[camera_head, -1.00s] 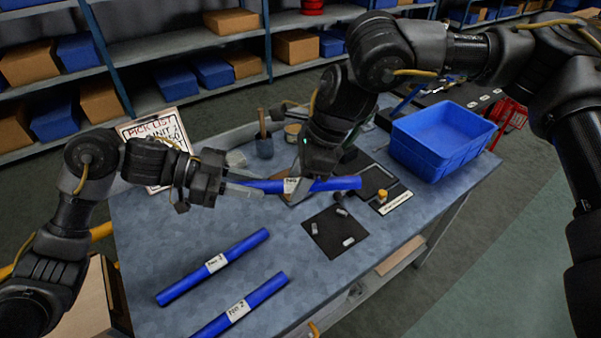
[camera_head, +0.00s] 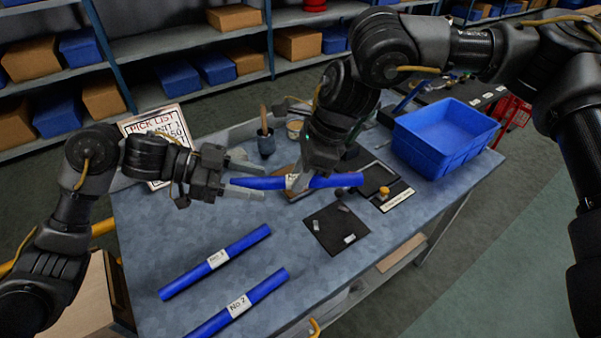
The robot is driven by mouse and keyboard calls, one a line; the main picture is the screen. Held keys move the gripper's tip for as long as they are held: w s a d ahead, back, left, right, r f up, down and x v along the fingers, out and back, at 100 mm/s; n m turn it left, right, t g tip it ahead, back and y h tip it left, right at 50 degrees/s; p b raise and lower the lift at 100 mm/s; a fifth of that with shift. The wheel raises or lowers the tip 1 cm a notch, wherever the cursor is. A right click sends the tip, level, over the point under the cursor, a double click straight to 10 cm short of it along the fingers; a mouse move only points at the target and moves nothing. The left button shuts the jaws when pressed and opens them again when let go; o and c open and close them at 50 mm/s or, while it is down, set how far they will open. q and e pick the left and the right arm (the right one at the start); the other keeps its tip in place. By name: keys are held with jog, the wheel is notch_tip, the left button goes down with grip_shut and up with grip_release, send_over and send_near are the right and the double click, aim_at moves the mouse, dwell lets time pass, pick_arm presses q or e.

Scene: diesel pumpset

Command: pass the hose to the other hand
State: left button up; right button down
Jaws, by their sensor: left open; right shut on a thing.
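My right gripper (camera_head: 318,176) is shut on a short blue hose (camera_head: 345,180) near its middle, over a white label partly hidden by the fingers. The hose is held roughly level above the workbench. My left gripper (camera_head: 246,181) is open at the hose's left end, which shows between its fingers in this view. I cannot tell whether they touch it. Two more blue hoses lie on the bench: one labelled No 1 (camera_head: 240,247) and one labelled No 2 (camera_head: 262,290).
The bench (camera_head: 180,235) is clear around the lying hoses. A dark mat (camera_head: 330,237) with small parts lies to the right. A blue bin (camera_head: 440,150) stands at the right end. A pick list board (camera_head: 158,125) and a cup with a tool (camera_head: 265,142) are at the back.

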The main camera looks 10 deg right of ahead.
pick_arm(q)
jog(key=v, duration=1.2)
